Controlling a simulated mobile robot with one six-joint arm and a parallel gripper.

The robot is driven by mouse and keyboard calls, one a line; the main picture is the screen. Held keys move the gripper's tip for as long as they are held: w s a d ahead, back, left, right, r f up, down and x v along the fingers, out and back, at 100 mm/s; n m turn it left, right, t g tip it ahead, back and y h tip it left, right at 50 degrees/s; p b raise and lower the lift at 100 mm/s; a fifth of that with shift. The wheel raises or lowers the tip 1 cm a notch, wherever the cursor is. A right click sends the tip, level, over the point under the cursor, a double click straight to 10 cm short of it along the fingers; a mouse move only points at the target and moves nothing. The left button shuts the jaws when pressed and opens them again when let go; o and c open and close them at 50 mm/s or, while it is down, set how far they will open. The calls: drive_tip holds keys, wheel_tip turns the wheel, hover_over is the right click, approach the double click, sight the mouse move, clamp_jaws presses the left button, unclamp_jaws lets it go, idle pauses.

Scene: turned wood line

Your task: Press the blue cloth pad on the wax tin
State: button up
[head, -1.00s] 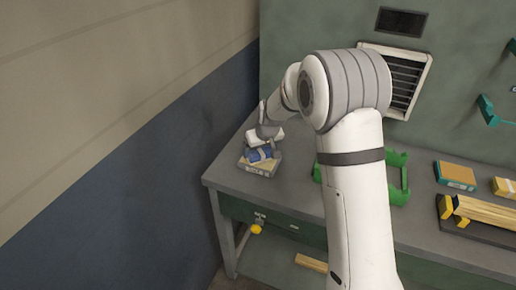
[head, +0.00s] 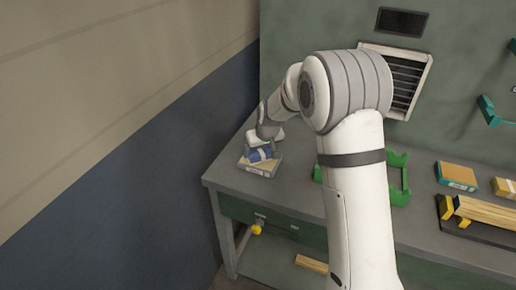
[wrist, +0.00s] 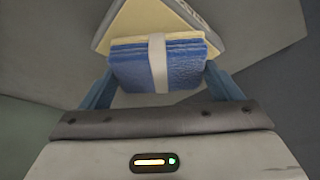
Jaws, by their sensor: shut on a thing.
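The blue cloth pad (head: 260,155), a folded stack with a pale band around it, is between the fingers of my gripper (head: 258,149). In the wrist view the pad (wrist: 182,66) fills the space between the two blue fingers of my gripper (wrist: 160,85), which is shut on it. The wax tin (head: 258,171), a low square container with a pale yellow top and printed side, sits on the bench's left end. It also shows in the wrist view (wrist: 128,27) just beyond the pad, partly hidden by it. The pad is over the tin; I cannot tell whether they touch.
The grey bench (head: 225,178) stands against the green wall, with a blue and beige wall on its left. An orange box (head: 456,176) and wooden strips (head: 487,212) lie farther right. Bare bench surrounds the tin.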

sight(261, 152)
drive_tip(key=shift+r+p, duration=1.65)
drive_tip(key=shift+r, duration=1.85)
drive_tip(key=shift+r, duration=0.1)
